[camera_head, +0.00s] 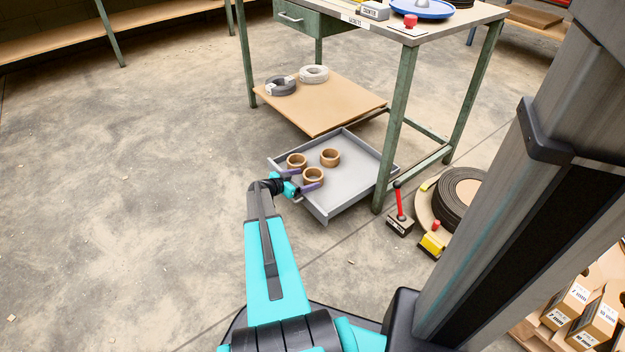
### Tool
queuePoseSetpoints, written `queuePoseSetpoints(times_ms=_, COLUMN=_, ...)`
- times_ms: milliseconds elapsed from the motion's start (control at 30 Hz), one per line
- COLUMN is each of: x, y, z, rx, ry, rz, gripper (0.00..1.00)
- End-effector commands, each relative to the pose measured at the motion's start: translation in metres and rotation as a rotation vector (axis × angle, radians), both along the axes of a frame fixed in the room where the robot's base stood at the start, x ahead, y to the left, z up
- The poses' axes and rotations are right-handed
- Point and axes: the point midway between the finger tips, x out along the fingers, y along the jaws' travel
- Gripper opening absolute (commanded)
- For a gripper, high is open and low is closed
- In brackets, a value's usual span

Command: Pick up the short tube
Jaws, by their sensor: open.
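Three short brown tubes, like open rings, stand in a shallow grey tray (352,185). One tube (297,161) is at the left, one tube (331,157) is farther right, and one tube (314,177) is nearest to me. Nothing visible tells which of them is the task's short tube. My gripper (301,180) is open over the tray's left edge, its purple fingers spread. The nearest tube is at the fingertips, its lower left side partly covered by a finger. I cannot tell whether they touch it.
The tray sits beneath the green-legged workbench (395,130), whose leg stands close on its right. A brown lower shelf (330,104) holds a dark coil (281,87) and a pale coil (314,74). A red-handled device (400,222) stands right of the tray.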

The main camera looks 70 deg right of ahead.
Motion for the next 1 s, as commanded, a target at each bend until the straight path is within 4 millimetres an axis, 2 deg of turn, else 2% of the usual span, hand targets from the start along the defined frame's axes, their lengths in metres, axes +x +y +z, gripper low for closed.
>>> queuePoseSetpoints(times_ms=167, x=-0.002, y=-0.006, z=-0.004, rx=0.000, ry=-0.001, rz=0.000, gripper=0.83)
queuePoseSetpoints(times_ms=600, x=-0.016, y=-0.042, z=-0.022, rx=0.000, ry=-0.001, rz=0.000, gripper=0.83)
queuePoseSetpoints(times_ms=1000, x=-0.018, y=-0.044, z=-0.022, rx=0.000, ry=0.000, rz=0.000, gripper=0.83)
